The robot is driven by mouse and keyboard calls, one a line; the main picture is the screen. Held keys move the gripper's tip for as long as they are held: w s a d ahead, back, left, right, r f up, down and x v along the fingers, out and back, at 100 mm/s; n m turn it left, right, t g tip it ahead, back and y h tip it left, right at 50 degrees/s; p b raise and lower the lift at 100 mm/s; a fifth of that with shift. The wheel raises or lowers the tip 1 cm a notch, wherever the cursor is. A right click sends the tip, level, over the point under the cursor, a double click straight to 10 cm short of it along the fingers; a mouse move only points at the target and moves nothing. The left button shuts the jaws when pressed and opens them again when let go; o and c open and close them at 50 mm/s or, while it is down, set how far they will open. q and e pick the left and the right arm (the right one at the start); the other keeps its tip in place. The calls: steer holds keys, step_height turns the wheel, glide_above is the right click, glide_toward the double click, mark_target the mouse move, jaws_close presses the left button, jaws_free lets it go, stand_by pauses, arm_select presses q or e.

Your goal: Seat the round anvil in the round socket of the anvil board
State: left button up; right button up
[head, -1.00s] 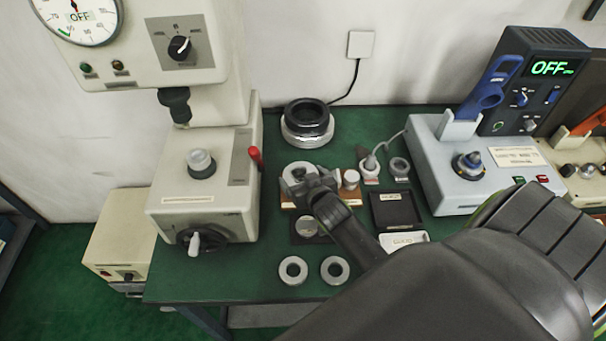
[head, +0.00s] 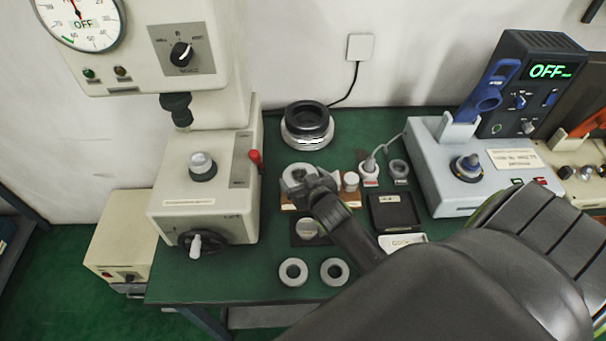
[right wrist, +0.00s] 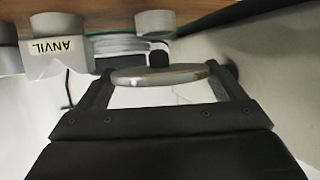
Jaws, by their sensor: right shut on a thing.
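The round anvil, a shiny grey disc (right wrist: 160,75), is held between the two fingertips of my right gripper (right wrist: 163,80) in the right wrist view. In the head view, my right gripper (head: 312,186) is over the left part of the wooden board (head: 287,206), with a grey round piece (head: 298,173) at its fingertips. A grey block labelled ANVIL (right wrist: 60,50) shows to one side of the gripper in the right wrist view. A small pale cylinder (head: 350,181) stands on the board's right part. The round socket is hidden, so I cannot tell whether the disc touches it.
Two grey rings (head: 293,271) lie at the front of the green bench. A dark plate with a disc (head: 308,228) and a black tray (head: 394,211) are near the board. Stacked rings (head: 307,124) stand behind. A press (head: 205,190) is left, a blue-grey unit (head: 450,180) right.

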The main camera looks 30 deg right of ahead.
steer(key=shift+w+r, duration=0.1)
steer(key=o, duration=1.2)
steer(key=b+v, duration=0.1)
steer(key=v, duration=1.6)
steer(key=shift+s+r+b, duration=0.1)
steer(key=shift+s+b, duration=0.15)
steer(key=shift+b, duration=0.15)
